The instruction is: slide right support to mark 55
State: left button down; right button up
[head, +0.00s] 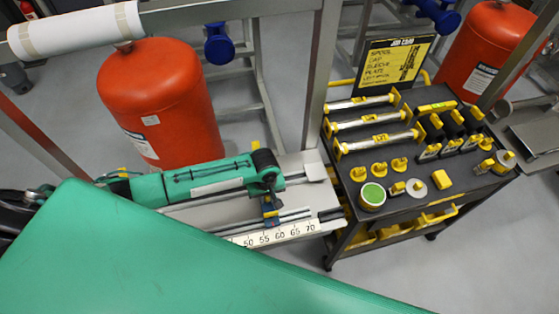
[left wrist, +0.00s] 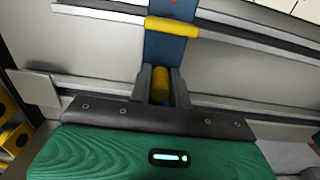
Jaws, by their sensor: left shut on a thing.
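The right support is a blue block (head: 270,211) with yellow and red parts, on the rails of a grey bench. It also shows in the left wrist view as a blue strip (left wrist: 168,48) with a yellow bar across it and a yellow knob (left wrist: 160,78). My left gripper (head: 268,197) is over the support; in the left wrist view its two fingers (left wrist: 161,90) are shut on the yellow knob. A white scale (head: 290,233) along the front reads 50 to 70. My right gripper is out of view.
A dark cart (head: 462,178) with yellow-handled bars, knobs and small tools stands to the right of the bench. A red cylinder (head: 160,100) stands behind the bench. A sign (head: 392,65) rises at the cart's back. Some rail is clear right of the support.

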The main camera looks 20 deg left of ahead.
pick_arm(q)
jog(key=shift+s+a, duration=0.25)
jog(key=shift+a, duration=0.1)
jog(key=shift+a+p, duration=0.1)
jog(key=shift+p, duration=0.2)
jog(key=shift+s+a, duration=0.1)
jog(key=shift+s, duration=0.05)
jog(key=shift+s+a+p, duration=0.75)
jog(key=shift+a+p, duration=0.35)
jog(key=shift+p, duration=0.1)
jog(key=shift+f, duration=0.1)
jog(key=c, duration=1.3)
grip_release()
